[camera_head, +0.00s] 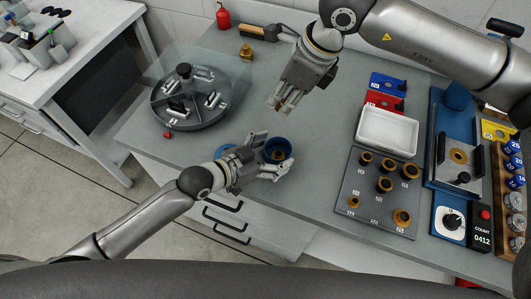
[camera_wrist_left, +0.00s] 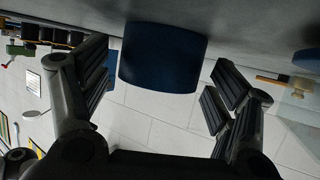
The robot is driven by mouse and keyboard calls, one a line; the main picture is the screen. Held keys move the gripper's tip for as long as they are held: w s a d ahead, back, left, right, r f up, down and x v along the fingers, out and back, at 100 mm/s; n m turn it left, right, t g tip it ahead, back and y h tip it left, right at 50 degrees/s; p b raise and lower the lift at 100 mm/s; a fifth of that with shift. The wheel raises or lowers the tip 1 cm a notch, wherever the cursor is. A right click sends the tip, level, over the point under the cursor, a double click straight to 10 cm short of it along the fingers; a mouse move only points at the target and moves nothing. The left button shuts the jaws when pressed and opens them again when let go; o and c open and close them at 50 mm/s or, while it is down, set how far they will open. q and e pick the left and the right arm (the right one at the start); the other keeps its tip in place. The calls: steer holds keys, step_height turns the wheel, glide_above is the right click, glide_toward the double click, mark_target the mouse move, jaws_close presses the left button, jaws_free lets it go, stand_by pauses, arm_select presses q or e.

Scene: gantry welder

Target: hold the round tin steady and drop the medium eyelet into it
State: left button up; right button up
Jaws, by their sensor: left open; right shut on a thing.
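The round tin (camera_head: 289,150) is blue and open-topped, standing near the table's front edge with something brownish inside. My left gripper (camera_head: 267,157) is open, with its fingers on either side of the tin. In the left wrist view the tin (camera_wrist_left: 162,58) shows between the spread fingers (camera_wrist_left: 160,95), with gaps on both sides. My right gripper (camera_head: 284,104) is above the table, behind the tin and apart from it, fingers pointing down. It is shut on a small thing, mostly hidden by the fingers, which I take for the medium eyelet.
A dark plate (camera_head: 374,222) with several brass eyelets lies to the right, below a white tray (camera_head: 388,131). A round divided tray (camera_head: 200,121) with a clear lid stands left. The table between is clear.

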arm_select(q)
steer(key=c, duration=1.1)
arm_select(e)
step_height(320, 180, down, 11)
stand_by(0.8)
steer(key=shift+r, duration=0.1)
steer(key=o, duration=0.7)
steer(key=shift+o, duration=0.2)
steer(key=v, duration=1.2)
